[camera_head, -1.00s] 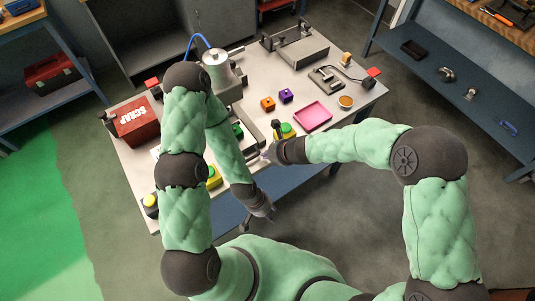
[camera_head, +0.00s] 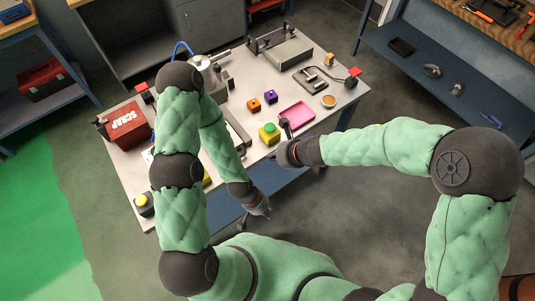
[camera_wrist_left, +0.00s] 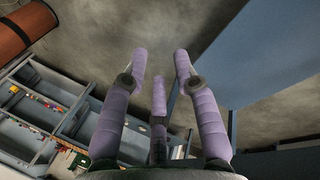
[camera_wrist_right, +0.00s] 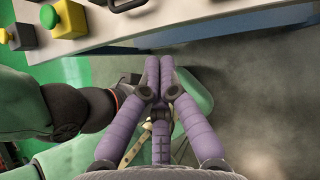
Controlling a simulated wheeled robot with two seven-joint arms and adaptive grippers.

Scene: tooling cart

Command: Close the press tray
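The press (camera_head: 205,65) stands at the back left of the table, partly hidden by my left arm. A dark-edged grey part, perhaps its tray (camera_head: 238,134), shows beside that arm; I cannot tell how far out it is. A black handle (camera_wrist_right: 126,4) shows at the top of the right wrist view, apart from my gripper. My left gripper (camera_head: 261,208) hangs in front of the table, and its fingers are spread and empty in the left wrist view (camera_wrist_left: 160,62). My right gripper (camera_head: 281,156) is at the front table edge, its fingers together with nothing between them (camera_wrist_right: 159,75).
A yellow box with a green button (camera_head: 269,133) and a pink tray (camera_head: 297,115) are near my right gripper. A red scrap bin (camera_head: 127,125) stands at the left. Orange (camera_head: 254,105) and purple (camera_head: 271,97) blocks lie mid-table. The floor in front is clear.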

